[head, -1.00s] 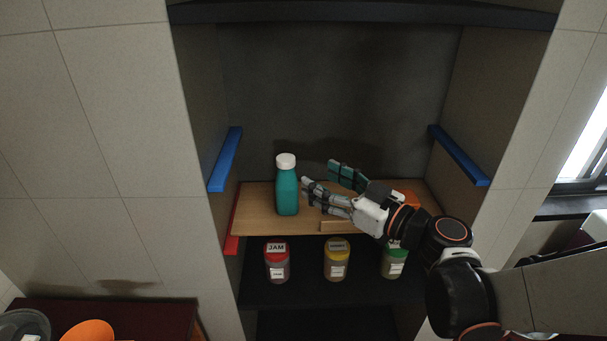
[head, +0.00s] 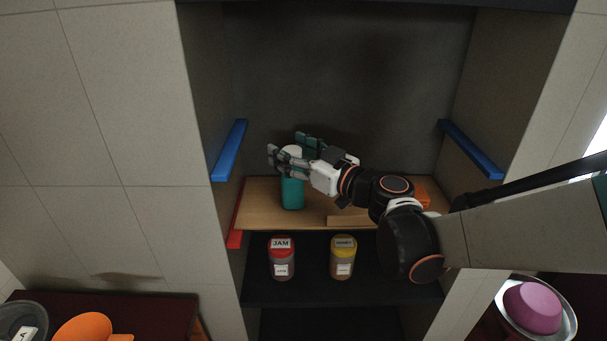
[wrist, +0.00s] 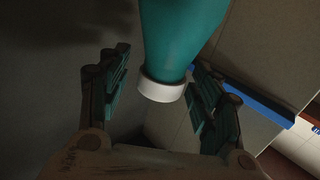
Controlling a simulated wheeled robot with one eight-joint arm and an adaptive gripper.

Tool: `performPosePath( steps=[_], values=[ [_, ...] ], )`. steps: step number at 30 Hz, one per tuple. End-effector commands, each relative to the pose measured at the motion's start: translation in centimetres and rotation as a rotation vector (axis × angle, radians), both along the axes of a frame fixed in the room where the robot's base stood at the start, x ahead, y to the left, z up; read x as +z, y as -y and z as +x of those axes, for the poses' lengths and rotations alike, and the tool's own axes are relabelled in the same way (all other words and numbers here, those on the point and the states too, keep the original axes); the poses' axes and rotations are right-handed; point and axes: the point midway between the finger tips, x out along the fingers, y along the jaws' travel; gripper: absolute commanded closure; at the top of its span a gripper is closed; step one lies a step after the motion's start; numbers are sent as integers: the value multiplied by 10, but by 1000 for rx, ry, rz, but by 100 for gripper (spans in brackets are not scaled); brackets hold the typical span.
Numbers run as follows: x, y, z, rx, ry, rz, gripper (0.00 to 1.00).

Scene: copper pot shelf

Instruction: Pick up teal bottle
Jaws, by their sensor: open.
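The teal bottle (head: 292,194) with a white cap stands upright on the wooden shelf board (head: 258,214). My gripper (head: 284,149) is at the height of the bottle's upper part and hides some of it in the head view. In the wrist view the bottle (wrist: 183,35) and its white cap (wrist: 162,90) lie between the two open fingers of my gripper (wrist: 165,92). Gaps show between the bottle and both fingers there.
A red-lidded jam jar (head: 281,258) and a yellow-lidded jar (head: 343,257) stand on the dark shelf below. A wooden block (head: 347,221) and an orange object (head: 423,195) are on the board. Blue rails (head: 229,150) line the side walls.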

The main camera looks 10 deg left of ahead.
Motion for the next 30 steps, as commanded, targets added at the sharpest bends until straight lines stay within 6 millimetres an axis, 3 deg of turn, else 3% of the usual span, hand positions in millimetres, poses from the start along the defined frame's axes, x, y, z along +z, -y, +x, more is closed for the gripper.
performPosePath(
  steps=[5, 8, 13, 14, 23, 30],
  values=[
    [0, 0, 0, 0, 0, 0, 41],
    [0, 0, 0, 0, 0, 0, 59],
    [0, 0, 0, 0, 0, 0, 98],
    [0, 0, 0, 0, 0, 0, 100],
    [2, 0, 0, 0, 0, 0, 100],
    [17, 0, 3, -1, 0, 0, 100]
  ],
)
